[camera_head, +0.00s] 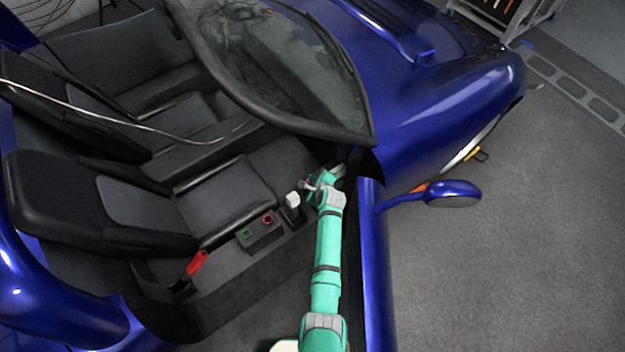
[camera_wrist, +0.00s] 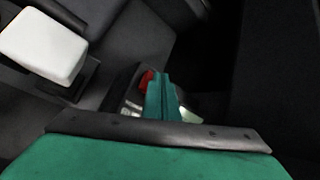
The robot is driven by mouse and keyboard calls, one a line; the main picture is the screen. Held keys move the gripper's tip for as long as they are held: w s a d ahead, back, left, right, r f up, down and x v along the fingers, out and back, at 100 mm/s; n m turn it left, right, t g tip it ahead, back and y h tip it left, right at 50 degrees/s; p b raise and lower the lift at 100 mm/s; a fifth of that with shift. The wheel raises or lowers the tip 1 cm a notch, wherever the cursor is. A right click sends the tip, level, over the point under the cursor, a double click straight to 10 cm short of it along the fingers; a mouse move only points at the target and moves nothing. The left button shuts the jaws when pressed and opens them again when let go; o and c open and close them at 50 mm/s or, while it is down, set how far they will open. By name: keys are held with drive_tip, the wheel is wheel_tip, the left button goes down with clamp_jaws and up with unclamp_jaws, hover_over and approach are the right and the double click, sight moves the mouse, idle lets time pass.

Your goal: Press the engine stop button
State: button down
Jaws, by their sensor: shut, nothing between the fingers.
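A round red button (camera_head: 267,219) sits on the dark console box beside the driver's seat, next to a green square button (camera_head: 247,234). Neither carries a label I can read, so I cannot tell for sure which is the engine stop button. My gripper (camera_head: 325,179) reaches into the dark footwell area under the dash, beyond the console. In the wrist view my gripper (camera_wrist: 162,78) is shut and empty. A small red part (camera_wrist: 147,79) shows just left of and behind its fingertips, partly hidden; I cannot tell what it is or whether they touch.
A white-topped lever (camera_head: 292,199) stands left of my gripper; a white block, likely its top, fills the upper left of the wrist view (camera_wrist: 42,45). A red-handled lever (camera_head: 196,263) is beside the seat (camera_head: 135,215). The windshield (camera_head: 285,65) and blue door (camera_head: 375,270) border my arm.

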drive_tip(key=shift+r, duration=0.3)
wheel_tip(320, 180, up, 6)
idle(0.7)
drive_tip(key=shift+s, duration=0.1)
idle(0.8)
